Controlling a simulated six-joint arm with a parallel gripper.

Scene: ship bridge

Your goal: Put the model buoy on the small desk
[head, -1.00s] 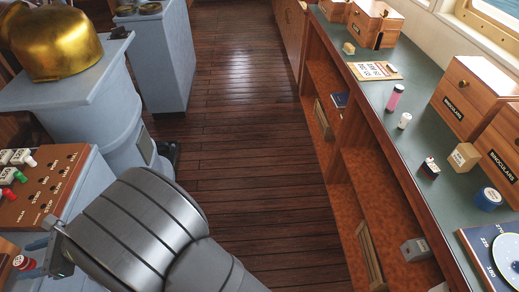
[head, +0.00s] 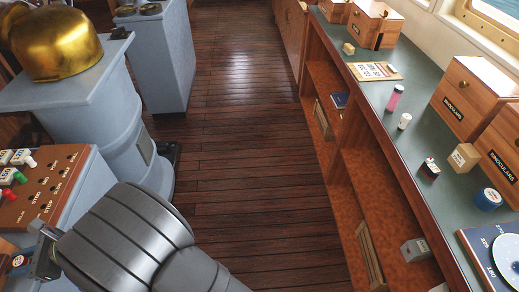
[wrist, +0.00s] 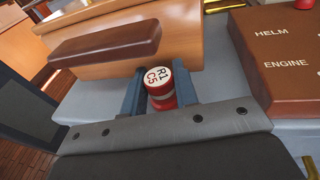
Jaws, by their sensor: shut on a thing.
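My gripper (wrist: 160,76) is shut on a small red-and-white cylinder, which looks like the model buoy (wrist: 159,98). Its white round top is marked "R1 C5" and faces the wrist camera. Its lower part is hidden by my gripper. In the wrist view a light wooden piece of furniture (wrist: 187,42) with a dark brown bar lies just beyond the buoy; it may be the small desk, but I cannot tell for sure. I cannot tell whether the buoy touches it. In the head view my gripper is at the lower left edge, partly cut off.
A brown control panel (head: 45,190) with switches is close to my gripper; it also shows in the wrist view, marked "HELM" and "ENGINE" (wrist: 275,60). A grey pedestal bears a brass dome (head: 55,45). The right counter (head: 405,85) holds several small items. The wooden floor between is clear.

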